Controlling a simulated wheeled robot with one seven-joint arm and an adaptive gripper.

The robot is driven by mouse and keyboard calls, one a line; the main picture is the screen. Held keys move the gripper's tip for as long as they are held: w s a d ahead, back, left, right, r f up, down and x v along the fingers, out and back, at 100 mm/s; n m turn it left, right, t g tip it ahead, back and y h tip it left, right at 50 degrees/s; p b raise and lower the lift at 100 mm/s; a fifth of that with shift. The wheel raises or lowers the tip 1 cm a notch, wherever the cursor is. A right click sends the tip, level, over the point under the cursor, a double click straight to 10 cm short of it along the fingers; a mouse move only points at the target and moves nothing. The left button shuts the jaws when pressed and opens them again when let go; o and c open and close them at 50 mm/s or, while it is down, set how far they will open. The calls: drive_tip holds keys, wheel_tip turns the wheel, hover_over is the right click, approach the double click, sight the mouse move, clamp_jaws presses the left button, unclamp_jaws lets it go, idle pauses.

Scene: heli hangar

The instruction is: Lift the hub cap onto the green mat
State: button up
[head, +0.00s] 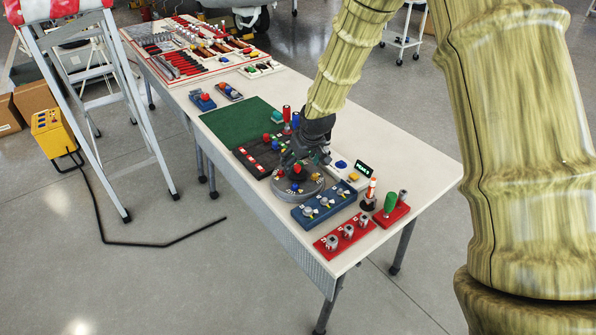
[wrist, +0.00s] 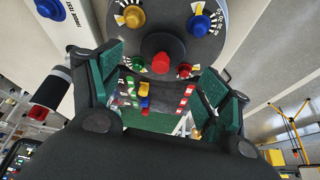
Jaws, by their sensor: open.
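The hub cap (head: 311,188) appears to be the round grey disc near the middle of the table; it also shows in the wrist view (wrist: 163,20). It carries coloured knobs, dial marks and a dark raised centre with a red top. My gripper (head: 297,157) is just over the disc, partly covering its far side. In the wrist view my gripper (wrist: 162,85) has its green-padded fingers spread, with the red-topped centre near the gap and nothing clearly held. Contact cannot be told. The green mat (head: 236,122) lies flat and bare on the table, beyond the disc to the left.
A dark switch panel (head: 250,160) lies between disc and mat. A blue knob box (head: 310,219), a red panel (head: 328,247) and a red base with a green knob (head: 404,211) stand nearer. Red and blue cylinders stand behind the gripper.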

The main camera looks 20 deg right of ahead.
sight(298, 167)
drive_tip(key=shift+p+x, duration=0.35)
drive_tip(key=shift+x, duration=1.85)
drive_tip(key=shift+f, duration=0.15)
drive_tip(key=shift+s, duration=0.1)
drive_tip(key=c, duration=1)
